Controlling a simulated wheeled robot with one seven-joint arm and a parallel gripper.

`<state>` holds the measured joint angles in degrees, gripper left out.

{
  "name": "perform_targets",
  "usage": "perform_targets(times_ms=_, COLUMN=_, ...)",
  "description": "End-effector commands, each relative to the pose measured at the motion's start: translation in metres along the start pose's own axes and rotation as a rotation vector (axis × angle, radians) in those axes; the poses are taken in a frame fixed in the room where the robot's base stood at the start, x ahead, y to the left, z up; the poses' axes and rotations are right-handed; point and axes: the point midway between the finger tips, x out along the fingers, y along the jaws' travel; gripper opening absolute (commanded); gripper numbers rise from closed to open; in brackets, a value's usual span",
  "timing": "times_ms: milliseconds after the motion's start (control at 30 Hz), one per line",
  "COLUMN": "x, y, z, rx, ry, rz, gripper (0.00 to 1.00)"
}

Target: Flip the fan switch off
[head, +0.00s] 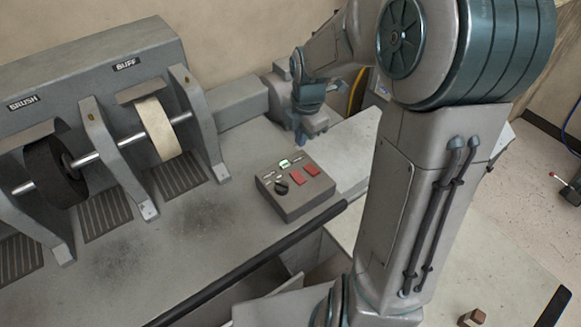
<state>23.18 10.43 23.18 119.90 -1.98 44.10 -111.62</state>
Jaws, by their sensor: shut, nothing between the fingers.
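A grey control box (287,205) sits on the machine's bench top near its right front part. Its sloped top carries two red rocker switches, one nearer the back (312,169) and one nearer the front (306,180), a black knob (281,188) and a small green-lit part (285,163). The labels are too small to read, so I cannot tell which control is the fan switch. My gripper (301,138) is shut and empty, pointing down behind the box and apart from the switches. Its fingertips are small and partly hard to make out.
To the left stand a dark brush wheel (47,172) and a pale buff wheel (158,128) on a shaft between grey brackets. A dark bar (255,262) runs along the bench's front edge. The bench top left of the box is clear.

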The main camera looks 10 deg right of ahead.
Motion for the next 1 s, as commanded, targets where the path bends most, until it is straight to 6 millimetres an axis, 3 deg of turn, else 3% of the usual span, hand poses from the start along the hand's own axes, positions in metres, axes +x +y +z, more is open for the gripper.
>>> perform_targets(times_ms=467, x=0.01, y=0.0, z=-0.001, rx=-0.002, ry=0.002, rz=-0.001, gripper=0.0)
perform_targets(times_ms=1000, x=0.109, y=0.0, z=-0.002, rx=-0.005, ry=0.003, rz=-0.004, gripper=0.0)
